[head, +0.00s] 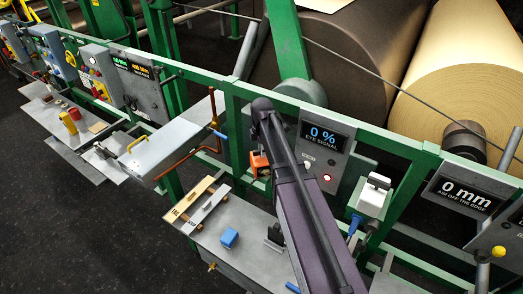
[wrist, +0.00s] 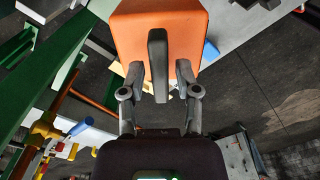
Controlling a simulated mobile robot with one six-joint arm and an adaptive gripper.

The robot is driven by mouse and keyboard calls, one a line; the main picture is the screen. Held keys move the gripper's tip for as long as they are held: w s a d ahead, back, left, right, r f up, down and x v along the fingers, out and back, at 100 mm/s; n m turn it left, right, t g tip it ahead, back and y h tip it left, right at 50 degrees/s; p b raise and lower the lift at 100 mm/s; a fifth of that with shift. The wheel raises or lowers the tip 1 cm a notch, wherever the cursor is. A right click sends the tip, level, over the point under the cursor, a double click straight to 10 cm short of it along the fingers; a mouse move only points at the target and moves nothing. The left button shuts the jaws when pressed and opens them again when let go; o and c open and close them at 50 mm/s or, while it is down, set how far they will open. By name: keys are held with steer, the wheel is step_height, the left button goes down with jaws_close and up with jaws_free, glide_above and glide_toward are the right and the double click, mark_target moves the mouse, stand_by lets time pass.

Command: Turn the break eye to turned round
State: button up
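An orange block with an upright dark grey fin, which I take to be the break eye (wrist: 185,30), fills the top middle of the wrist view. In the head view the orange block (head: 259,160) shows just left of my arm. My gripper (wrist: 159,82) has its two fingers apart, one on each side of the fin, with a gap visible on both sides. It looks empty. In the head view my arm hides the gripper.
Green rails (head: 380,140) run behind the arm. A copper pipe (head: 213,120) stands left of the orange block. A second display (head: 463,195) reads 0 mm at right.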

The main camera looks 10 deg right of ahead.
jaws_close()
steer(key=shift+m, duration=0.5)
steer(key=m, duration=0.8)
stand_by(0.3)
steer(key=shift+o, duration=2.3)
jaws_free()
